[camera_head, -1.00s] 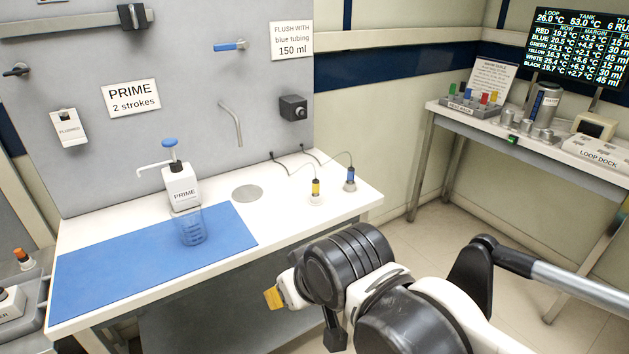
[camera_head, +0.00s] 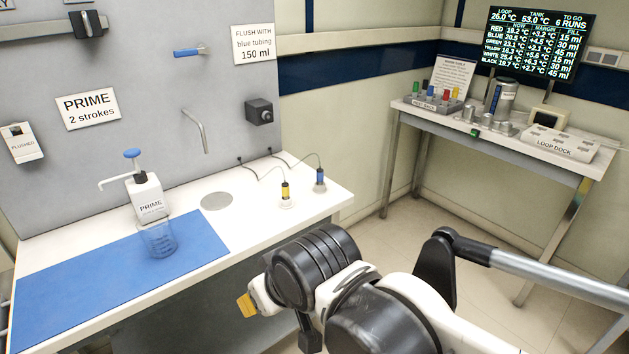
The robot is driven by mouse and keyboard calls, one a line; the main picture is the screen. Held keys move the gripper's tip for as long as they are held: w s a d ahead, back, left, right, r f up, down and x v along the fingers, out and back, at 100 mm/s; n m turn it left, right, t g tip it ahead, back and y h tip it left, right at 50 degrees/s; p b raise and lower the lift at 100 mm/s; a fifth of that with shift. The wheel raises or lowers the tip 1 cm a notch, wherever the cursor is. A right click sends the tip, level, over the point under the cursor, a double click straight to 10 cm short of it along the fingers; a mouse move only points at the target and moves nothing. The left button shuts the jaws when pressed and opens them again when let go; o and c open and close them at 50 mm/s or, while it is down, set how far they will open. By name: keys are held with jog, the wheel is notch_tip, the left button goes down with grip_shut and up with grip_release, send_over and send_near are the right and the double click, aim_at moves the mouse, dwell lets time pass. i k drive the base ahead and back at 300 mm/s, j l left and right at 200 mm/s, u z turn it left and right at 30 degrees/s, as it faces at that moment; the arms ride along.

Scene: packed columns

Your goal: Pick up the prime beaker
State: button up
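The prime beaker (camera_head: 159,240) is a clear, empty-looking beaker with faint markings. It stands upright on the blue mat (camera_head: 95,278), just in front of the white PRIME pump bottle (camera_head: 148,197) with its blue top. My arm reaches in from the lower right, in front of the bench. The end of it, with a yellow-orange tip (camera_head: 246,305), is well to the right of and nearer than the beaker, apart from it. My gripper's fingers do not show clearly, so I cannot tell whether it is open or shut.
The white bench (camera_head: 240,228) holds a round drain (camera_head: 216,201), a yellow-banded connector (camera_head: 285,194) and a blue-banded one (camera_head: 320,180) on cables. A bent spout (camera_head: 195,131) hangs from the grey panel. A second table (camera_head: 490,139) with a loop dock (camera_head: 560,143) stands at the right.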

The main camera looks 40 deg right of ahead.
aim_at(155, 229)
jog(key=i+j, duration=0.1)
jog(key=j, duration=0.95)
jog(key=i+j, duration=0.15)
jog(key=j, duration=0.35)
jog(key=z, duration=0.05)
